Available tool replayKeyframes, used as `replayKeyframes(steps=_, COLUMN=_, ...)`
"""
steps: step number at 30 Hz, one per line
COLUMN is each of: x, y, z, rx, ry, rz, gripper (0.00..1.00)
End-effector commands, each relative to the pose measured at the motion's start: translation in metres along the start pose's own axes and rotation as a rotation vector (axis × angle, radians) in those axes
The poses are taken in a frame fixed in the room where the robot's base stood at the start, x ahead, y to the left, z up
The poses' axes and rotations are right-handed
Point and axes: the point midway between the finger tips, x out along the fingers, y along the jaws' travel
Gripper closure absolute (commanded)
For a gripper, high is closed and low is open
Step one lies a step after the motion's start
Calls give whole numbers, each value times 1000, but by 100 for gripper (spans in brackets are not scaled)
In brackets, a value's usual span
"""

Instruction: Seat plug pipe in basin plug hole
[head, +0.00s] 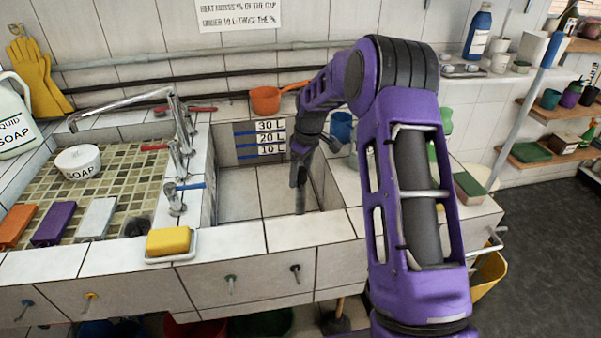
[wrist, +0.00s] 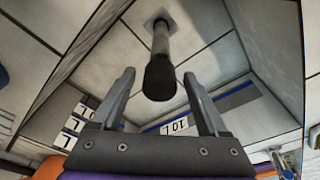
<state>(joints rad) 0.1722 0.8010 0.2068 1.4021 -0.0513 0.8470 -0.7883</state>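The plug pipe is a grey rod with a thick black top end (wrist: 160,80). In the wrist view it rises from a small pale square patch (wrist: 157,20) on the basin floor, probably at the plug hole; I cannot tell how deep it sits. In the head view its dark lower part (head: 300,202) shows inside the tiled basin (head: 240,195). My gripper (wrist: 160,76) is open, with one finger on each side of the black end and visible gaps between. In the head view my gripper (head: 298,178) reaches down into the basin above the pipe.
Basin walls surround my gripper, with 10 L to 30 L level marks (head: 270,138) on the back wall. An orange pot (head: 266,100) stands behind. Taps (head: 175,150) and yellow soap (head: 169,240) are at left. The basin's left side is clear.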

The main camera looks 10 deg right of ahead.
Motion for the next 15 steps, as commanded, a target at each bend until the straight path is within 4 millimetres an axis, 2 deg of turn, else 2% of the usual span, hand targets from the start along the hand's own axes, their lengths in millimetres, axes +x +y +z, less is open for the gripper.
replayKeyframes(steps=8, x=-7, y=0, z=-1, rx=0, ry=1, rz=1, gripper=23)
replayKeyframes(steps=11, x=-21, y=1, z=-1, rx=0, ry=2, rz=2, gripper=23)
replayKeyframes(steps=15, x=-52, y=1, z=-1, rx=0, ry=3, rz=4, gripper=23)
